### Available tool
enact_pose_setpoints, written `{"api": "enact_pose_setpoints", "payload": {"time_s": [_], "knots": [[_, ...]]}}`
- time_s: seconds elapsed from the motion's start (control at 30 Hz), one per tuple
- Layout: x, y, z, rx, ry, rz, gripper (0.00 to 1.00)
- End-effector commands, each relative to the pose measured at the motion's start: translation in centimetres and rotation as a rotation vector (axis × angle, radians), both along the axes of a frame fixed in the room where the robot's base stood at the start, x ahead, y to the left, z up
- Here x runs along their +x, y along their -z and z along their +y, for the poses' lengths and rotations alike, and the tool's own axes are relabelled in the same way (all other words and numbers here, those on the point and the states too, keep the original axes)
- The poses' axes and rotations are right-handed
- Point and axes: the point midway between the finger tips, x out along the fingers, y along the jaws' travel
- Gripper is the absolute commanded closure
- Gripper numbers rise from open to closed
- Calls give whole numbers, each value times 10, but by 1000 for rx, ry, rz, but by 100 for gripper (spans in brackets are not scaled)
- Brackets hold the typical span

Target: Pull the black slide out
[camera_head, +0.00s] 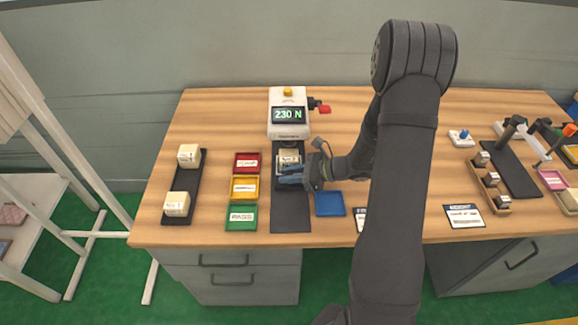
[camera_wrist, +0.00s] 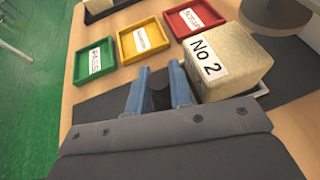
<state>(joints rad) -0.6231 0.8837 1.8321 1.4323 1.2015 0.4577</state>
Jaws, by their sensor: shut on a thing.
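The black slide (camera_head: 290,205) lies on the desk in front of the white tester (camera_head: 289,115), whose display reads 230 N. A cream block labelled No 2 (camera_wrist: 222,62) sits on a light-rimmed plate at the slide; it also shows in the head view (camera_head: 289,157). My gripper (camera_head: 291,181) is just in front of the block, and its blue fingers (camera_wrist: 159,82) are shut on a small black knob (camera_wrist: 160,96), apparently the slide's handle. The fingers partly hide the knob, and my gripper body hides what is below it.
Red (camera_head: 247,163), yellow (camera_head: 244,188) and green (camera_head: 241,217) trays stand left of the slide. A black mat (camera_head: 183,189) with two cream blocks is further left. A blue tray (camera_head: 329,204) lies close to the right. The desk's front edge is near.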

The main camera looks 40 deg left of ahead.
Motion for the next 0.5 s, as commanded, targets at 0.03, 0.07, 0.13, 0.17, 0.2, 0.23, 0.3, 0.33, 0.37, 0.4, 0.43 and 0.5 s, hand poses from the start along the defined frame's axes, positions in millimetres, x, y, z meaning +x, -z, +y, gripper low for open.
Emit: {"api": "enact_pose_setpoints", "payload": {"time_s": [0.03, 0.07, 0.13, 0.17, 0.2, 0.23, 0.3, 0.33, 0.37, 0.4, 0.43, 0.5], "knots": [[-10, 0, -11, -4, 2, 4, 100], [-15, 0, -16, -4, 2, 4, 100], [-28, 0, -29, -5, 1, 4, 100], [-33, 1, -34, -5, 1, 4, 100], [-40, 1, -41, -5, 3, 4, 100], [-45, 1, -46, -5, 2, 4, 100], [-55, 1, -57, -5, 3, 3, 100], [-59, 1, -60, -4, 3, 2, 100], [-63, 1, -64, -5, 3, 2, 100], [-66, 1, -67, -4, 2, 1, 100], [-68, 1, -69, -5, 2, 1, 100], [-72, 1, -72, -4, 1, 0, 100]]}}
